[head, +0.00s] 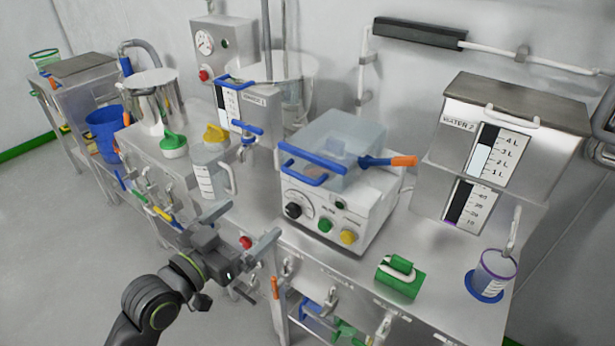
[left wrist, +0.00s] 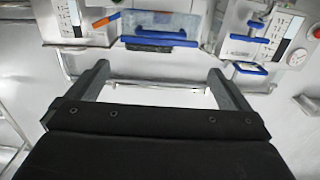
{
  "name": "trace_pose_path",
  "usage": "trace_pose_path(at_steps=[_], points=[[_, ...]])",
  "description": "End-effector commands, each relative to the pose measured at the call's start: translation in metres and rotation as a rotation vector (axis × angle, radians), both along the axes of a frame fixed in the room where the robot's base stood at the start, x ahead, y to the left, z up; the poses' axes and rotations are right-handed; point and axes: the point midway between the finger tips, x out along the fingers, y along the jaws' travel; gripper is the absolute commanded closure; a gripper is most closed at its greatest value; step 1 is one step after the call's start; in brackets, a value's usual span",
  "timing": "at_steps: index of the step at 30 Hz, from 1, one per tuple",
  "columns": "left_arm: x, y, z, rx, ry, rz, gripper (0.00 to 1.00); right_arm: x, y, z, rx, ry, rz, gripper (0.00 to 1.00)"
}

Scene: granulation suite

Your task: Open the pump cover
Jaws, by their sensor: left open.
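The pump is a white box (head: 336,222) with a knob and coloured buttons on its front, standing on the metal bench. Its clear cover (head: 325,148) appears lowered over the top, with a blue bar handle (head: 302,166) along its front. In the left wrist view a clear, blue-edged part (left wrist: 160,22), which looks like the cover, shows beyond my fingers. My left gripper (head: 246,228) is open and empty, in front of the bench and left of the pump, apart from the handle. Its two fingers (left wrist: 160,80) stand wide apart in the left wrist view. My right gripper is not in view.
A blue and orange lever (head: 388,161) sticks out at the pump's right. Valves line the bench front.

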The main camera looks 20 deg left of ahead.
Motion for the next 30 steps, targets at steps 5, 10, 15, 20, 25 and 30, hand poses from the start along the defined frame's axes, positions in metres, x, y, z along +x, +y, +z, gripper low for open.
trace_pose_path(at_steps=[5,10,15,20,25,30], points=[[0.026,-0.01,0.002,-0.007,-0.001,0.0,0.0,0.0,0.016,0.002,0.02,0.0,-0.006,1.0],[0.061,-0.022,0.002,-0.006,0.001,0.001,0.0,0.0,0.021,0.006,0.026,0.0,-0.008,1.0],[0.095,-0.035,0.002,-0.005,0.002,0.0,0.0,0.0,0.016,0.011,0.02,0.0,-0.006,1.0],[0.124,-0.045,0.001,-0.003,0.002,0.001,0.0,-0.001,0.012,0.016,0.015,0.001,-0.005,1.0],[0.145,-0.053,0.0,-0.002,0.003,0.001,0.0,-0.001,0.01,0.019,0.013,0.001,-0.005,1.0],[0.155,-0.056,0.0,-0.002,0.002,0.001,0.0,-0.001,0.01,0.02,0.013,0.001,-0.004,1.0]])
